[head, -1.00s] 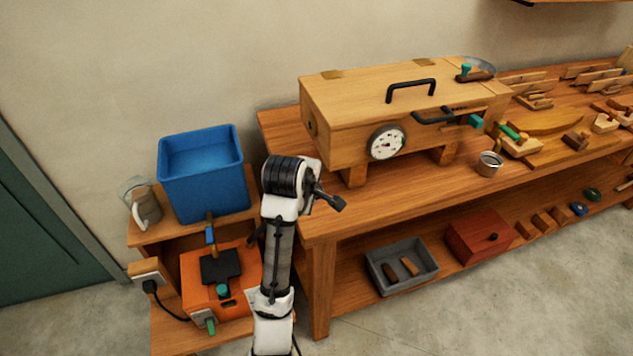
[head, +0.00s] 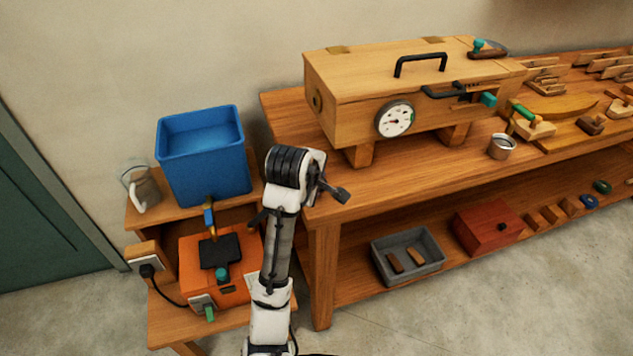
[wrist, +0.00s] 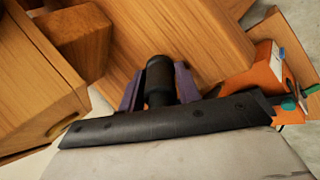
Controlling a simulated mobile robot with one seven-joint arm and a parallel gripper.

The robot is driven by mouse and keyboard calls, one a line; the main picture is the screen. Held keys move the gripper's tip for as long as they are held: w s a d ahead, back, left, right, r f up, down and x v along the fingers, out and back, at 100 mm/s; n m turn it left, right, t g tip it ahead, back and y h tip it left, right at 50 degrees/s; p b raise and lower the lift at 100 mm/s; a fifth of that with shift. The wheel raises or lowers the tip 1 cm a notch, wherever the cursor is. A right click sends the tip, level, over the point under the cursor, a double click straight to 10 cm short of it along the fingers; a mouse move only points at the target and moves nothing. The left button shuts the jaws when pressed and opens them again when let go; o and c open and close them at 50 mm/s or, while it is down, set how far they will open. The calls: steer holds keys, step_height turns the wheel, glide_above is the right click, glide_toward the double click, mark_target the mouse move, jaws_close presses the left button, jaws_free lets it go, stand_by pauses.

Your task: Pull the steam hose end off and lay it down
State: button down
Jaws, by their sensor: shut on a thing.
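My gripper (wrist: 158,85) shows in the wrist view with its two purple fingers shut on the black hose end (wrist: 158,72). The hose end points up in that picture, away from the gripper body. The wooden steam box (head: 350,115) stands on the bench, and its round side port (head: 317,101) looks bare. In the wrist view the box (wrist: 30,85) is at the left, with the port (wrist: 60,128) apart from the hose end.
An orange steam unit (head: 235,285) sits on the low stand, below a blue tank (head: 205,165) and beside a jug (head: 141,188). The bench top (head: 350,195) has bare wood in front of the box. A metal cup (head: 502,146) and tools stand farther right.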

steer(key=c, duration=0.9)
jaws_free()
steer(key=p+v, duration=0.6)
steer(key=v, duration=0.8)
steer(key=shift+p, duration=0.3)
